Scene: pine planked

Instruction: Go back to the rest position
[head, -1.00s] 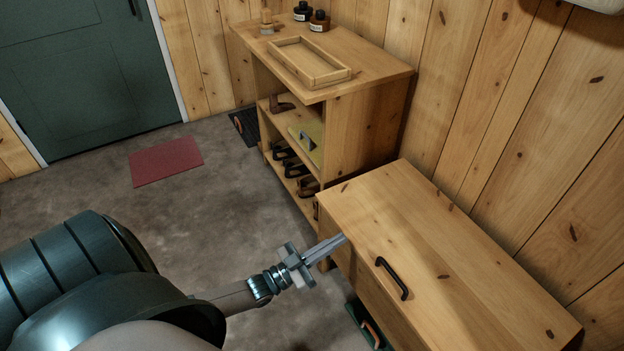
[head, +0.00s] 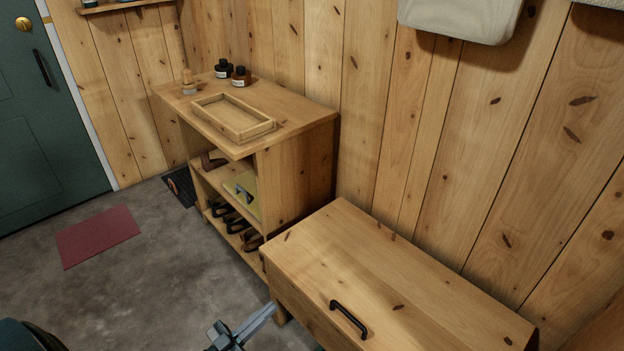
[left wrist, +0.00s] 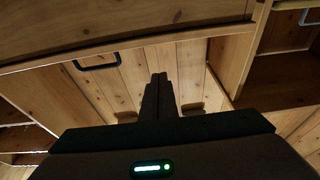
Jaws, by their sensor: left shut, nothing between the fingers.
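My left gripper (head: 256,322) shows at the bottom of the head view, in front of the near left corner of the wooden chest. Its fingers are shut with nothing between them. It also shows in the left wrist view (left wrist: 159,82), fingers together and pointing toward wooden planks. It looks apart from the chest. My right gripper is not in view.
The wooden chest (head: 400,270) with a black handle (head: 349,319) stands close on the right. Behind it is a shelf unit (head: 300,170) with a wooden tray (head: 232,118) and bottles (head: 240,76). A red mat (head: 97,236) lies on open floor before the green door (head: 45,120).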

